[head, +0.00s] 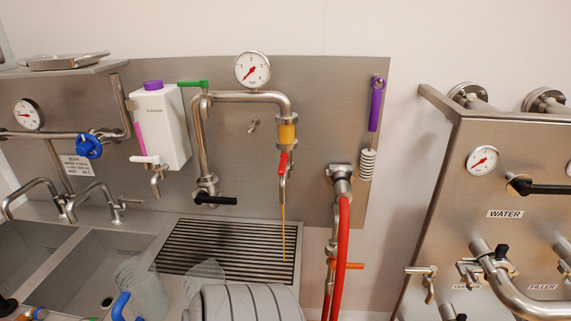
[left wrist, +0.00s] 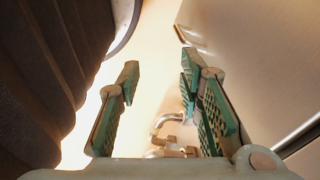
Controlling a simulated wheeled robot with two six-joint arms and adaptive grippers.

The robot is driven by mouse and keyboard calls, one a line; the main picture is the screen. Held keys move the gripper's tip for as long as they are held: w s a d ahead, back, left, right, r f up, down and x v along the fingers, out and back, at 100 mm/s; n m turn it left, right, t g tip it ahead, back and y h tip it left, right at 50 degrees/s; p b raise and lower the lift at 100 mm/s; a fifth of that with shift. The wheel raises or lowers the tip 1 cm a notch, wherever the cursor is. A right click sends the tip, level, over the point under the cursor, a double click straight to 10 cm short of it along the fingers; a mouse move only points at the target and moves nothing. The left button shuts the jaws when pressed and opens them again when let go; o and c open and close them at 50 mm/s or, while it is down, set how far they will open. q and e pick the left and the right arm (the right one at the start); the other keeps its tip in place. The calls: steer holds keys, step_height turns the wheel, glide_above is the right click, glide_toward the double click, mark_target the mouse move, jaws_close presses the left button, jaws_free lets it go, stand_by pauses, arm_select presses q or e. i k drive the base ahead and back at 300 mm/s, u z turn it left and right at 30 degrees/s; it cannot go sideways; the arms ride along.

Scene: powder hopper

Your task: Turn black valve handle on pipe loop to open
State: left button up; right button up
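The pipe loop (head: 238,97) is a steel pipe on the back panel, with a round gauge above it. The black valve handle (head: 214,200) sits low on its left leg. It points right, roughly level and crosswise to the upright pipe. A red handle (head: 282,162) sits on the right leg below an amber sight glass (head: 287,131). A thin amber line hangs beneath it. My left gripper (left wrist: 158,80) shows in the left wrist view with its green-padded fingers apart and nothing between them. Neither gripper shows in the head view.
A slotted drain (head: 230,222) lies below the loop, with a clear jug (head: 144,291) at the front. A white dispenser (head: 160,125) and sinks are to the left. Red hoses (head: 342,250) hang to the right. A steel cabinet (head: 500,170) with another black handle (head: 548,188) stands far right.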

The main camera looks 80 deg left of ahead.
mark_target(200, 199)
steer(key=i, duration=1.2)
steer(key=u, duration=3.85)
